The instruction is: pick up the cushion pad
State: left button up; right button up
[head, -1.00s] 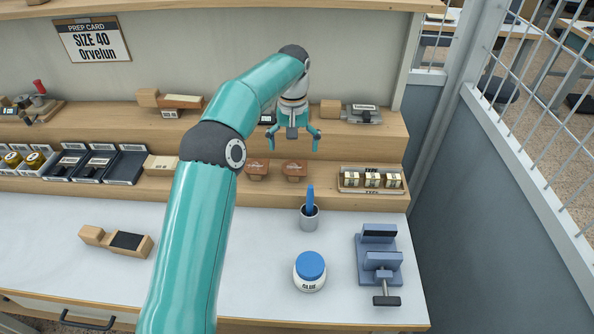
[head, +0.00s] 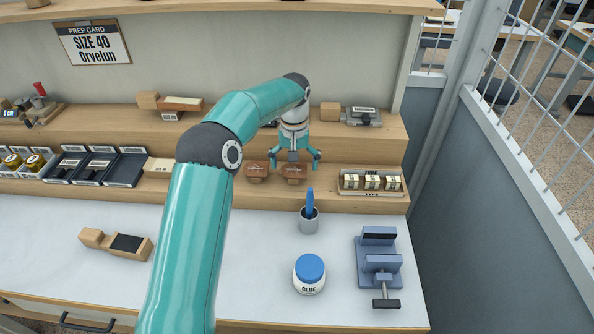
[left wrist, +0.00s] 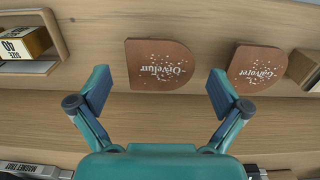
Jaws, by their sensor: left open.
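No thing in view is labelled as a cushion pad, and I cannot tell for certain which one it is. Two brown rounded pieces with pale lettering lie on the lower wooden shelf. The right one (head: 294,173) reads Orvelun in the left wrist view (left wrist: 160,65); the left one (head: 257,171) is beside it and also shows in the wrist view (left wrist: 256,69). My left gripper (head: 293,163) is open and empty, just behind and above the Orvelun piece, fingers apart on either side. A wooden block with a black pad (head: 127,243) lies on the white worktop. My right gripper is not in view.
A type tray (head: 346,191) with three boxes sits right of the brown pieces. A cup (head: 309,222) with a blue-handled tool, a glue jar (head: 309,275) and a blue-grey vise (head: 379,262) stand on the worktop.

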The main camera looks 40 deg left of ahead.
pick_arm(q)
jog(key=shift+f, duration=0.2)
dwell(0.3)
jog(key=c, duration=0.8)
